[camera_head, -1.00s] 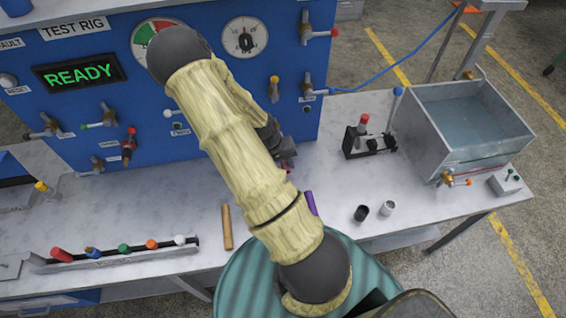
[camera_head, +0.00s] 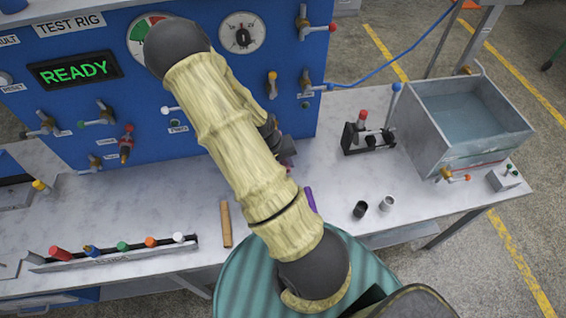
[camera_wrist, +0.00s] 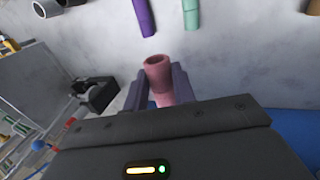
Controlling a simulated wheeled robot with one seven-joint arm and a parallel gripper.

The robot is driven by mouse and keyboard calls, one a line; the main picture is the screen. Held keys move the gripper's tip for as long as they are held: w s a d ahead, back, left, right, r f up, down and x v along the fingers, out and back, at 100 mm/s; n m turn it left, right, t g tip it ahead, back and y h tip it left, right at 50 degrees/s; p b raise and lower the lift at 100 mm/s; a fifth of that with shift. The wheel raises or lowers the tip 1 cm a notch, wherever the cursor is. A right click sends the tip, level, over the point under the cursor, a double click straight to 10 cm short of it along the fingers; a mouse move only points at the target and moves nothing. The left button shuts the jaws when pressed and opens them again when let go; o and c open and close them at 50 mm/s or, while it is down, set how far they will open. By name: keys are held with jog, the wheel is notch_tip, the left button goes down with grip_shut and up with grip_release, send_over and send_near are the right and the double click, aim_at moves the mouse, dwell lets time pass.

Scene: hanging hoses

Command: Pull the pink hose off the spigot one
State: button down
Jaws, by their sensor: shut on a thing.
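The pink hose (camera_wrist: 158,74) shows in the wrist view as a short tube with its open end towards the camera. My gripper (camera_wrist: 161,86) is shut on it, with one dark finger on each side. In the head view, my gripper (camera_head: 285,150) is mostly behind my arm, near the lower right of the blue test rig (camera_head: 335,60). Spigot one cannot be picked out, and whether the hose still sits on a spigot cannot be told.
A purple hose (camera_head: 310,200) and a tan tube (camera_head: 226,224) lie on the bench; the wrist view also shows a teal hose (camera_wrist: 190,12). A black stand (camera_head: 368,137) and a metal water tank (camera_head: 465,115) are at right. A rack of coloured handles (camera_head: 110,255) is front left.

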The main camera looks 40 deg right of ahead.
jog(key=shift+s+r+p, duration=0.2)
jog(key=shift+r+p, duration=1.25)
jog(key=shift+r, duration=0.35)
jog(key=shift+w+r+p, duration=0.1)
jog(key=shift+r+p, duration=1.8)
jog(key=shift+r, duration=0.2)
jog(key=shift+f, duration=0.1)
